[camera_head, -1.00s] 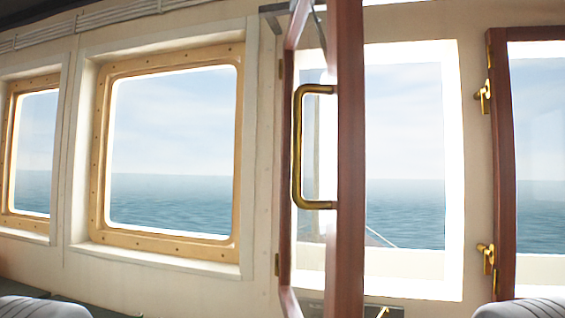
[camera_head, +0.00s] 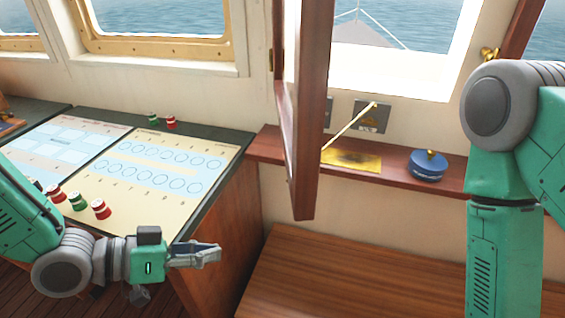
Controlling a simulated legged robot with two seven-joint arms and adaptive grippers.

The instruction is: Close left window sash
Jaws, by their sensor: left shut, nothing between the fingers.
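The left window sash (camera_head: 313,110) has a dark reddish wooden frame. It stands swung open into the room, seen nearly edge-on, with its lower end hanging in front of the sill. Its upper part and brass handle are out of the picture. The window opening (camera_head: 385,45) behind it shows sea and a ship's bow. My left gripper (camera_head: 212,254) is shut and empty, at lower left in front of the console, to the left of the sash and below it, not touching it. My right arm stands at the right; its gripper is out of the picture.
A console (camera_head: 150,165) with printed panels and several red and green knobs fills the left. A wooden shelf (camera_head: 385,178) under the window holds a blue round tin (camera_head: 428,165) and a yellow card (camera_head: 352,160). A wooden bench top (camera_head: 350,275) lies below, clear.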

